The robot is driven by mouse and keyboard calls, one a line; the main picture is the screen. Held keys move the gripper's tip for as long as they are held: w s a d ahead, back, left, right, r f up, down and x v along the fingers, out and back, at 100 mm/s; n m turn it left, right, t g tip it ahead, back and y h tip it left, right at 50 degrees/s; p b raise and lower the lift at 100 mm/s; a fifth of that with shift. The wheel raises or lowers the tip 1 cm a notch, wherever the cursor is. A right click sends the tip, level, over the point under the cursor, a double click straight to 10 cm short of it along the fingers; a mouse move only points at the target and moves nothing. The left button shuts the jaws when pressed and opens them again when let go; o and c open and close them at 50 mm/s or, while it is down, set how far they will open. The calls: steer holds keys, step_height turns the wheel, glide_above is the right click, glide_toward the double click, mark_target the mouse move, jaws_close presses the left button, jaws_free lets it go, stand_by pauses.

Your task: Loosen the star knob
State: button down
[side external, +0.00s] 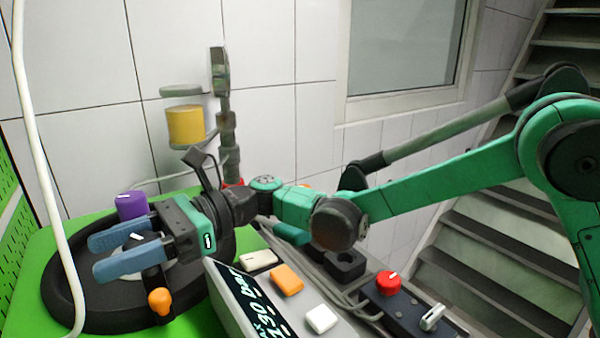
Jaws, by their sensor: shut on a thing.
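My gripper (97,256) has two blue fingers and reaches left over a round black base. The fingers are shut on a dark knob with a white mark (137,238), which appears to be the star knob. Most of it is hidden between and behind the fingers, so its star shape and angle cannot be made out. A purple knob (131,206) stands just behind the upper finger. An orange knob (160,301) on a dark stem sits in front of the lower finger.
The black round base (70,302) rests on a green bench (35,262). A grey display panel (262,305) with orange and white buttons stands in front, with a red knob (389,283) to its right. A white hose (48,185) hangs at the left. A yellow cylinder (186,126) is behind.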

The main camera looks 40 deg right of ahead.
steer(key=shift+g, duration=0.3)
steer(key=shift+s+d+n+g+h, duration=0.15)
steer(key=shift+n+g+h, duration=0.35)
steer(key=shift+n+g, duration=0.6)
steer(key=shift+s+n+g+h, duration=0.15)
steer(key=shift+n+g+h, duration=0.5)
steer(key=shift+g, duration=0.8)
steer(key=shift+s+d+n+g+h, duration=0.15)
steer(key=shift+n+g+h, duration=0.2)
steer(key=shift+n+g, duration=0.8)
steer(key=shift+a+g, duration=0.1)
steer(key=shift+g, duration=0.3)
steer(key=shift+c, duration=1.6)
jaws_free()
steer(key=shift+t, duration=0.3)
